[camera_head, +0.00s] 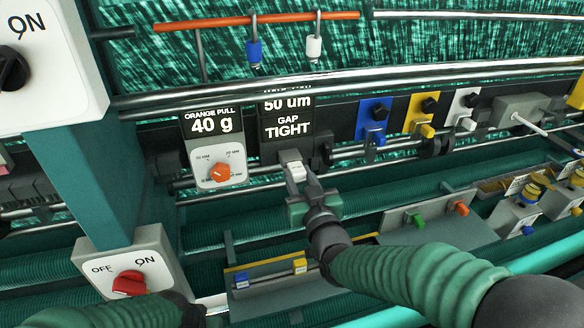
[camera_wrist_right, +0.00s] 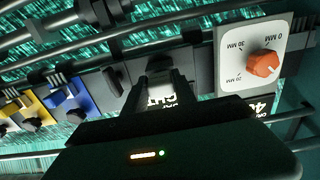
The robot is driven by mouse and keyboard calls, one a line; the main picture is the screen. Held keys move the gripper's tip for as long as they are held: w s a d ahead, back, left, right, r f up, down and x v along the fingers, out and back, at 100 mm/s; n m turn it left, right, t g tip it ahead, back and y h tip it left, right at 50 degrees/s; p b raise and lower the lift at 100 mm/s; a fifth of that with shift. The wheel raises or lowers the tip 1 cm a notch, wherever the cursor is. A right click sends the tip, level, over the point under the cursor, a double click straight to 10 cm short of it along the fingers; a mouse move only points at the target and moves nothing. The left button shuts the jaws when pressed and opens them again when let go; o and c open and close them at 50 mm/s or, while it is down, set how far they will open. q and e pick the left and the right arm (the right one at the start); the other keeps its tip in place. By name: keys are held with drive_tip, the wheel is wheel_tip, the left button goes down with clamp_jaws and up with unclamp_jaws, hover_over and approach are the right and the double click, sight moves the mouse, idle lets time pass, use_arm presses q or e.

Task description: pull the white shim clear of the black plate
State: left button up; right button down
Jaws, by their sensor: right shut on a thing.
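The white shim (camera_head: 296,172) shows as a small white block between the jaws of my right gripper (camera_head: 295,168), which is shut on it. It sits just below the "50 um GAP TIGHT" display. The black plate (camera_head: 270,153) is right behind the fingertips; the jaws hide where shim and plate meet. In the right wrist view the dark fingers (camera_wrist_right: 165,82) cover part of the display lettering, and I cannot make out the shim there.
A panel with an orange knob (camera_head: 219,172) and "40 g" display stands left of the gripper. Blue (camera_head: 375,115), yellow (camera_head: 421,110) and white (camera_head: 463,108) blocks are at right. A steel rail (camera_head: 350,82) crosses above. A red switch (camera_head: 130,283) is lower left.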

drive_tip(key=shift+w+d, duration=0.1)
drive_tip(key=shift+d, duration=0.15)
drive_tip(key=shift+s, duration=0.2)
drive_tip(key=shift+s+d+b, duration=0.2)
drive_tip(key=shift+s+b, duration=0.1)
drive_tip(key=shift+s, duration=0.15)
drive_tip(key=shift+s, duration=0.1)
drive_tip(key=shift+s+d, duration=0.2)
drive_tip(key=shift+s, duration=0.25)
drive_tip(key=shift+b+v, duration=0.45)
drive_tip(key=shift+v, duration=0.65)
drive_tip(key=v, duration=0.3)
